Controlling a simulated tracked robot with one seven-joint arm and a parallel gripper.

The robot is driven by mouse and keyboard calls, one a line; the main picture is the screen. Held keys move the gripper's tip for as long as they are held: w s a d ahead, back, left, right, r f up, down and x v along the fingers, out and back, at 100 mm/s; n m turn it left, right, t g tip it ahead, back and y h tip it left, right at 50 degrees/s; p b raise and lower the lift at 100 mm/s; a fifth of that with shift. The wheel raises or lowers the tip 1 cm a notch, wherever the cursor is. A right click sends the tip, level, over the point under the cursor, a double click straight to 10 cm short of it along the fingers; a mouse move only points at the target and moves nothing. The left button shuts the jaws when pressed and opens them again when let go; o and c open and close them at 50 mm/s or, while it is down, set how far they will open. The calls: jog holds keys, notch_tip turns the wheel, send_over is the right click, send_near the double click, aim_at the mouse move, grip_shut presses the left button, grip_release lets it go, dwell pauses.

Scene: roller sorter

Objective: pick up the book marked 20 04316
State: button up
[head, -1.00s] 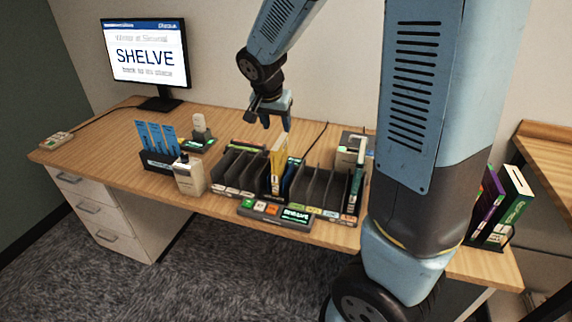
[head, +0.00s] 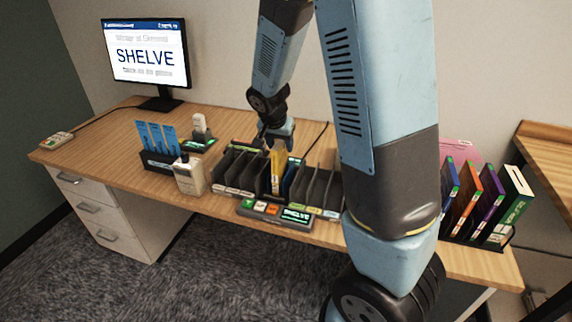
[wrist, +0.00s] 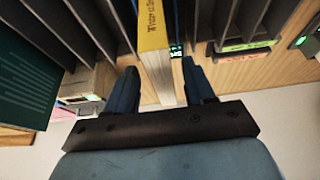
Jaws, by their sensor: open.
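A yellow book (head: 277,174) stands upright in a slot of the dark sorter (head: 317,190) on the desk. No number 20 04316 is readable on any book, so I cannot tell which one bears it. My gripper (head: 278,147) is right over the yellow book's top, pointing down. In the wrist view my gripper (wrist: 159,72) is open, with the yellow book (wrist: 153,38) between its two fingers. I see no clear grip on it. A blue book (head: 291,174) stands close beside the yellow one; it also shows in the wrist view (wrist: 173,22).
A button panel with a small screen (head: 277,213) lies before the sorter. Several books, one orange (head: 465,199), stand at the right. A monitor (head: 146,54) says SHELVE.

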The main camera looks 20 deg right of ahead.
aim_at(280, 164)
jog(key=shift+x, duration=2)
jog(key=shift+a+f, duration=0.15)
jog(key=shift+f, duration=0.05)
grip_shut()
